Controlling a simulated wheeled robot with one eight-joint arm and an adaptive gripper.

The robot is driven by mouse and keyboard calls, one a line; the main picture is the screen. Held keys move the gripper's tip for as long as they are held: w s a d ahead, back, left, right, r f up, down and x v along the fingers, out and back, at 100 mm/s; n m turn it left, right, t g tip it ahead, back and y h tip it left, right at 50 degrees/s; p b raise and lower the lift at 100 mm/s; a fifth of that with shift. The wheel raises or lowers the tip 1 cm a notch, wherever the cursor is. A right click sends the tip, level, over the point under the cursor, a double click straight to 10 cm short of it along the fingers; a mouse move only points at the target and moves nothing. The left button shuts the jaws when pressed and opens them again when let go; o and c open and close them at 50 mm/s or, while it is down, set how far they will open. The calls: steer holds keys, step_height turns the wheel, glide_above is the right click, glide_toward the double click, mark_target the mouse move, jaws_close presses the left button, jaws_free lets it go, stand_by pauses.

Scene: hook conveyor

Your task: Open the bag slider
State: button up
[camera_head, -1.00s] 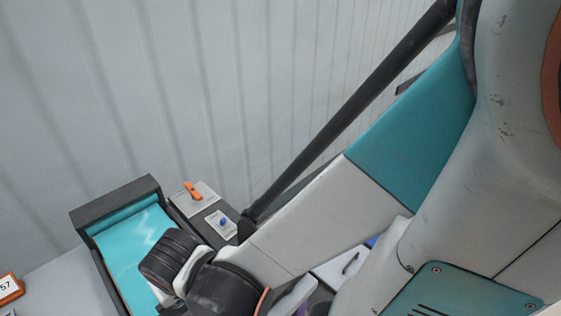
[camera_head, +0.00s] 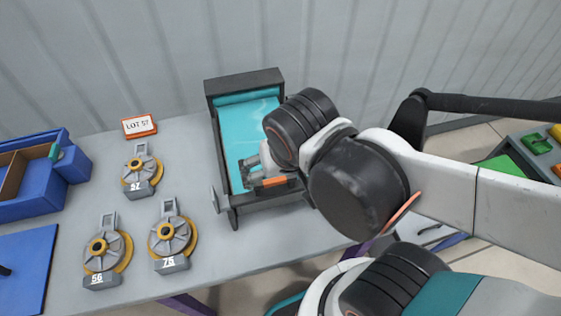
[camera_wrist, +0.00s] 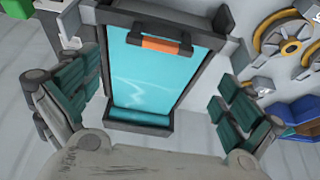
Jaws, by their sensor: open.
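The bag slider seems to be the dark-framed unit with a glossy teal sheet (camera_head: 230,122). A bar with an orange grip (camera_head: 272,182) crosses its near end. In the wrist view the teal sheet (camera_wrist: 150,75) lies between my fingers, and the orange grip (camera_wrist: 161,44) is at the top on a dark bar. My gripper (camera_wrist: 160,85) is open, with green-padded fingers spread on either side of the frame and nothing between them. In the head view my wrist hides the frame's right side and most of my gripper. Contact with the frame cannot be told.
Three numbered hook pieces, one being (camera_head: 172,240), stand left of the frame. A LOT 57 sign (camera_head: 138,126) is behind them. A blue bin (camera_head: 40,180) and blue mat (camera_head: 22,265) are at the far left. A green tray (camera_head: 535,150) is at the right. A wall stands behind.

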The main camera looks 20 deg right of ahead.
steer(key=shift+v, duration=1.5)
steer(key=shift+d, duration=0.1)
steer(key=w+d+n+t+b, duration=0.1)
steer(key=w+d+t+b, duration=0.1)
steer(key=w+d+b, duration=0.2)
steer(key=shift+d+f+n+t+y+b, duration=0.25)
steer(key=shift+n+t+y+b, duration=0.05)
steer(key=shift+b, duration=0.05)
stand_by(0.6)
